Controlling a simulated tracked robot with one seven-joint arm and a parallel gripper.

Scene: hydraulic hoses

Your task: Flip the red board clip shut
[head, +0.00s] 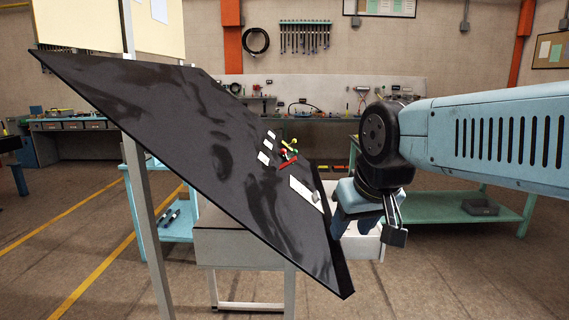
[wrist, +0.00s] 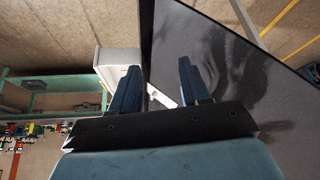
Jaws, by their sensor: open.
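The dark board (head: 150,110) is tilted steeply in the head view. The red clip (head: 289,161) is small on its right part, beside a yellow-green piece (head: 289,143); whether its lever stands up or lies flat is too small to tell. My gripper (head: 347,222) is right of the board's lower right edge, apart from the red clip. In the wrist view my gripper (wrist: 158,66) has its two blue fingers spread with nothing between them. The board's dark face (wrist: 205,45) lies beyond the fingers there; the red clip is not visible in that view.
White labels (head: 264,158) and a white strip (head: 303,192) with a grey piece (head: 315,197) are on the board. A green workbench (head: 470,208) is behind my arm.

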